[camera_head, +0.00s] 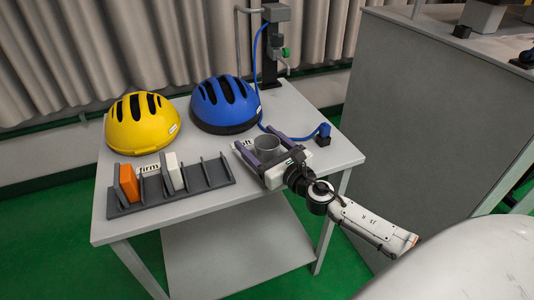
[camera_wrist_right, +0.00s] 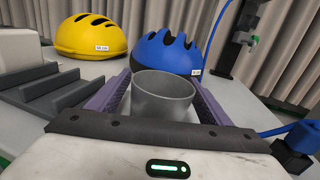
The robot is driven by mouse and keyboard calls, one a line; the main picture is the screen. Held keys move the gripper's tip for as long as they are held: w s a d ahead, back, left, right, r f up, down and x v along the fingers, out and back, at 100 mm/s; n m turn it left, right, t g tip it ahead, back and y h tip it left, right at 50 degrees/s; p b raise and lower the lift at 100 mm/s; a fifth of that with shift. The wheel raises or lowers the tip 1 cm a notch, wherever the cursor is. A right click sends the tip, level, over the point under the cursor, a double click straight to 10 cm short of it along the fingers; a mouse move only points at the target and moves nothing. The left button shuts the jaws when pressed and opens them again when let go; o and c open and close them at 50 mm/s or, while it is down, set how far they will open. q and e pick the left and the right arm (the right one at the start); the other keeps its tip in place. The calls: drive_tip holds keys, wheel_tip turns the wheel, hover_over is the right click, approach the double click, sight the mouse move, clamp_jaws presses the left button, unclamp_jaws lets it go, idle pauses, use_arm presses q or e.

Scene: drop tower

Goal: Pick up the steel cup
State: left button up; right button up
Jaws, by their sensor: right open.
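The steel cup (camera_head: 267,147) is a grey open-topped cylinder standing upright on the light grey table (camera_head: 290,105). My right gripper (camera_head: 262,143) is open, with one purple-padded finger on each side of the cup. In the right wrist view the cup (camera_wrist_right: 162,95) stands between the two fingers, with its lower part hidden by the gripper body. Small gaps seem to show beside it, but I cannot tell if either finger touches. My left gripper is in neither view.
A yellow helmet (camera_head: 142,121) and a blue helmet (camera_head: 225,104) sit behind. A dark rack (camera_head: 208,176) holds an orange block (camera_head: 129,183) and a white block (camera_head: 172,171). A black stand (camera_head: 270,55) with a blue cable rises at the back. A blue plug (camera_head: 323,130) sits right of the cup.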

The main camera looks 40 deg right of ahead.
drive_tip(key=shift+c, duration=0.4)
drive_tip(key=c, duration=1.1)
